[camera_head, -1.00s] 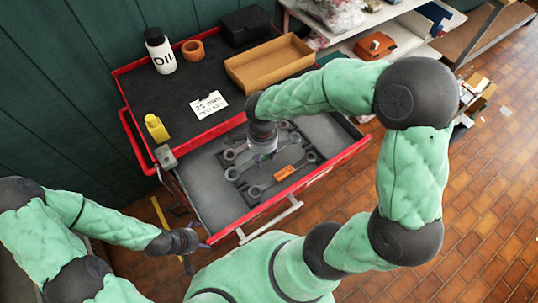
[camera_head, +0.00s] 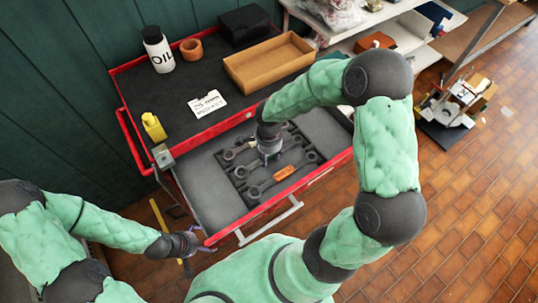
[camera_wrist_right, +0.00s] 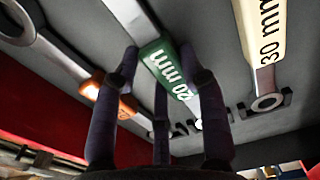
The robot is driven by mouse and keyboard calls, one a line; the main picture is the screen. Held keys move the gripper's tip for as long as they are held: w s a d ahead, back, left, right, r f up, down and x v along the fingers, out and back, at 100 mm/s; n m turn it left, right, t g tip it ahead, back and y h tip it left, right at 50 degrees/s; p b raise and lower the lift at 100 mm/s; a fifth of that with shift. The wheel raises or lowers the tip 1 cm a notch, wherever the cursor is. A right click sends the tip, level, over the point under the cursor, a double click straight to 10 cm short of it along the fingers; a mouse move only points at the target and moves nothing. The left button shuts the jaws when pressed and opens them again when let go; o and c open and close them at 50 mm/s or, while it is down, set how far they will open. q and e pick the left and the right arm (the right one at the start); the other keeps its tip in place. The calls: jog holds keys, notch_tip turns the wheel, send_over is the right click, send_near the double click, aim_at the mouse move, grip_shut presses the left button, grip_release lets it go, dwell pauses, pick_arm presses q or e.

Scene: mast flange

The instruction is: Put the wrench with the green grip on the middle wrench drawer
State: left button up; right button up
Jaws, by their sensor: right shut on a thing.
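In the right wrist view, the wrench with the green grip (camera_wrist_right: 163,68) marked "20 mm" lies between the fingers of my right gripper (camera_wrist_right: 160,95), which is shut on it. In the head view my right gripper (camera_head: 270,155) points down into the open drawer (camera_head: 211,190) of the red-edged cabinet. There the hand hides the green grip. I cannot tell whether the wrench is clear of the drawer's bottom. My left gripper (camera_head: 190,243) is low, beside the drawer's front left corner; its finger opening is unclear.
An orange-gripped wrench (camera_head: 284,173) lies nearer the drawer front. A cream-gripped "30 mm" wrench (camera_wrist_right: 261,28) shows in the wrist view. The cabinet top (camera_head: 190,110) holds an oil bottle (camera_head: 158,50), a yellow bottle (camera_head: 153,127), a card (camera_head: 207,103) and a brown tray (camera_head: 268,62).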

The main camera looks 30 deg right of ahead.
aim_at(269, 157)
jog(key=shift+f, duration=0.15)
jog(key=o, duration=1.3)
jog(key=shift+r, duration=0.3)
notch_tip(269, 157, up, 12)
jog(key=p, duration=0.2)
jog(key=shift+f+p, duration=0.1)
jog(key=shift+p, duration=0.2)
